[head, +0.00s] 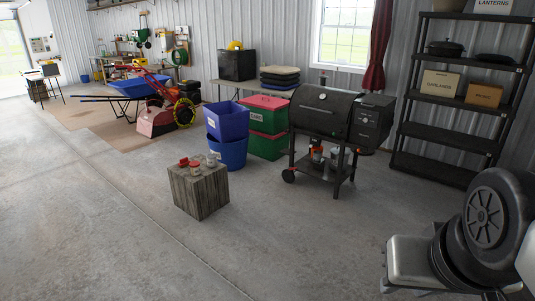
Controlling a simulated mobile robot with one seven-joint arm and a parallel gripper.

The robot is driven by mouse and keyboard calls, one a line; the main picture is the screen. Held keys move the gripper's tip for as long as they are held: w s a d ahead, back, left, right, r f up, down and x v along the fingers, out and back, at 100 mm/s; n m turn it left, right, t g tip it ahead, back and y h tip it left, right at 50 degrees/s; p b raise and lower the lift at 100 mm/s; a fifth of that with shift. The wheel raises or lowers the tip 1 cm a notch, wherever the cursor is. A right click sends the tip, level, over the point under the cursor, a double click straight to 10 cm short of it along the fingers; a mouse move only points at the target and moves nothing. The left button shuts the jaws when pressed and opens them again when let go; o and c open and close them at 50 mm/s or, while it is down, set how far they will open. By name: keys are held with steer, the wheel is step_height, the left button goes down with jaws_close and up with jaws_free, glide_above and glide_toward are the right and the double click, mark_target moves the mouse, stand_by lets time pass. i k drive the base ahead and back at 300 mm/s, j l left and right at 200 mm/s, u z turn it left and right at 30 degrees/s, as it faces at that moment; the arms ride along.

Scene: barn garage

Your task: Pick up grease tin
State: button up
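A wooden block (201,195) with a weathered grey-brown grain stands on the concrete floor near the middle of the head view. Several small containers are on its top: a red one (183,162), a red-topped one (195,167) in front, and a pale grey one (211,160) at the right. They are too small to tell which is the grease tin. My gripper is not in view. Part of my arm shows at the bottom right, well apart from the block.
Blue bins (227,123), red and green crates (267,128) and a black smoker grill (325,112) stand behind the block. A black shelf (443,143) is at the right, a blue wheelbarrow (132,88) at the back left. Floor in front and left is clear.

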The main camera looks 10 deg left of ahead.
mark_target(212, 159)
steer(key=u, duration=0.95)
steer(key=i+u, duration=0.25)
steer(key=i, duration=3)
steer(key=i+z, duration=0.15)
steer(key=i, duration=0.35)
steer(key=i+j+z, duration=0.15)
steer(key=i, duration=0.35)
steer(key=i+j+z, duration=0.15)
steer(key=i, duration=0.3)
steer(key=i+j+z, duration=0.55)
steer(key=i, duration=0.2)
